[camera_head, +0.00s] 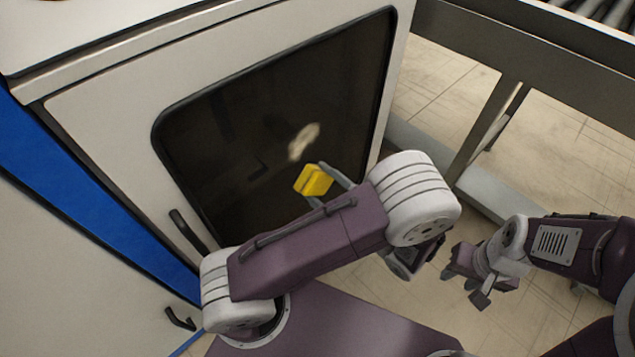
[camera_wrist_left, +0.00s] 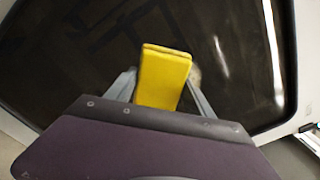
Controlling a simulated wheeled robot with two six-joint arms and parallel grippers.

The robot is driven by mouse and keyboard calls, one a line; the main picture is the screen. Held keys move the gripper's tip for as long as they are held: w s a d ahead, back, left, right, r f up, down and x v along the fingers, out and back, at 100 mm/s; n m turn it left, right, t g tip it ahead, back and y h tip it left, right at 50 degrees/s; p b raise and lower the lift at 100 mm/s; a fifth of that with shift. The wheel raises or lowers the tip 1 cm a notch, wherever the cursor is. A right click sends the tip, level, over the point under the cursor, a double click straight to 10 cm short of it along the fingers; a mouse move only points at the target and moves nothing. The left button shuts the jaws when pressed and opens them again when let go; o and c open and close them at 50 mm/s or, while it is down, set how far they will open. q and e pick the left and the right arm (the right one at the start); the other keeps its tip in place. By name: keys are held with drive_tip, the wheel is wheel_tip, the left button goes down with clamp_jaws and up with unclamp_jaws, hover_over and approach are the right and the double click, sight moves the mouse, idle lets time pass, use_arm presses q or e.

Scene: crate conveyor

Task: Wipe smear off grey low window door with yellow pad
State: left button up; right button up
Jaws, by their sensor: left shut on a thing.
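The grey door (camera_head: 110,122) has a dark window (camera_head: 235,130) with a pale beige smear (camera_head: 303,141) on its right half. My left gripper (camera_head: 322,182) is shut on the yellow pad (camera_head: 312,181) and holds it in front of the glass, just below the smear in the head view. In the left wrist view, the pad (camera_wrist_left: 163,76) stands between the two fingers, and part of the smear (camera_wrist_left: 195,74) shows at its right edge. I cannot tell whether the pad touches the glass. My right gripper (camera_head: 468,283) hangs over the floor at the right, away from the door; its fingertips are unclear.
A dark handle (camera_head: 188,231) sticks out at the door's left edge. A blue panel (camera_head: 90,185) and another handle (camera_head: 180,319) are further left. A grey metal frame with rollers (camera_head: 515,60) stands at the right, above pale floor tiles.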

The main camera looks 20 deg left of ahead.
sight(288, 157)
use_arm(q)
drive_tip(key=b+x, duration=0.1)
drive_tip(key=x, duration=0.4)
drive_tip(key=shift+w+a, duration=0.1)
drive_tip(key=shift+a, duration=0.25)
drive_tip(key=shift+x, duration=1.25)
idle(0.3)
